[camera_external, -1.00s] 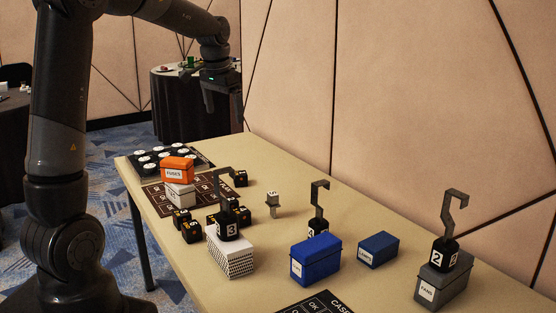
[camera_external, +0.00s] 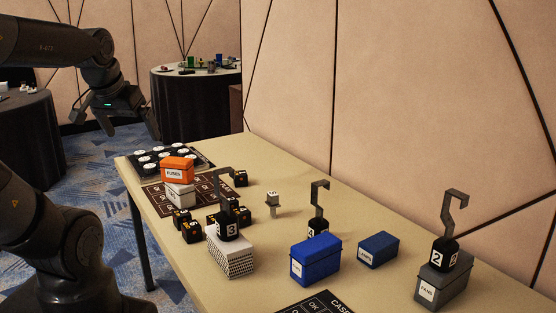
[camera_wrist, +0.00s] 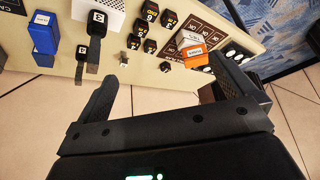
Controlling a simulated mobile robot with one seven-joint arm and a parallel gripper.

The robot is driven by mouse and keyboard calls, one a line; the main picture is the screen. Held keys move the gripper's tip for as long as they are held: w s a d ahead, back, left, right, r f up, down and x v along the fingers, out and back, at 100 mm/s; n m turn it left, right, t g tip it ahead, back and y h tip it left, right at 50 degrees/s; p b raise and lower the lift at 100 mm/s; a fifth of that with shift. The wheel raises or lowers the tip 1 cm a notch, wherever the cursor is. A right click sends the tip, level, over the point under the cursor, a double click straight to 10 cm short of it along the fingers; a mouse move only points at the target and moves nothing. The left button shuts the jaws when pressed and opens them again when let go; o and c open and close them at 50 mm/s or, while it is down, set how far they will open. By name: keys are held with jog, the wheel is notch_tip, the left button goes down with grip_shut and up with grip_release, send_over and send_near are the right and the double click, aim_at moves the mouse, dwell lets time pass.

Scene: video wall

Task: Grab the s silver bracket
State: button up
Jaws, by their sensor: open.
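A small silver bracket (camera_external: 273,208) with a white lettered cube (camera_external: 272,197) at its top stands near the middle of the beige table. Its letter is too small to read surely. It also shows small in the wrist view (camera_wrist: 123,61), beyond my left finger. My gripper (camera_external: 93,123) is open and empty, in the air beyond the table's far left end, well away from the bracket. In the wrist view both fingers of my gripper (camera_wrist: 165,75) are spread wide with nothing between them close by.
Grey hooks rise from black numbered cubes, one (camera_external: 227,226) on a patterned white box, one (camera_external: 445,252) on a grey box. Another hook (camera_external: 318,205) stands behind a blue box (camera_external: 316,263). A smaller blue box (camera_external: 378,250) and an orange box (camera_external: 177,170) also stand there.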

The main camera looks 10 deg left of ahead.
jog(key=shift+s+a+f, duration=0.15)
jog(key=shift+s+f, duration=0.25)
jog(key=shift+s, duration=0.3)
jog(key=c, duration=1)
jog(key=shift+o, duration=0.2)
jog(key=m+g+h, duration=0.3)
jog(key=m+h, duration=0.1)
jog(key=m, duration=0.6)
send_over(273, 193)
jog(key=s+a, duration=0.3)
jog(key=a, duration=0.1)
notch_tip(273, 193, down, 19)
jog(key=shift+w+x, duration=0.2)
jog(key=shift+x, duration=2.75)
jog(key=shift+w+x, duration=0.2)
jog(key=shift+x, duration=2.8)
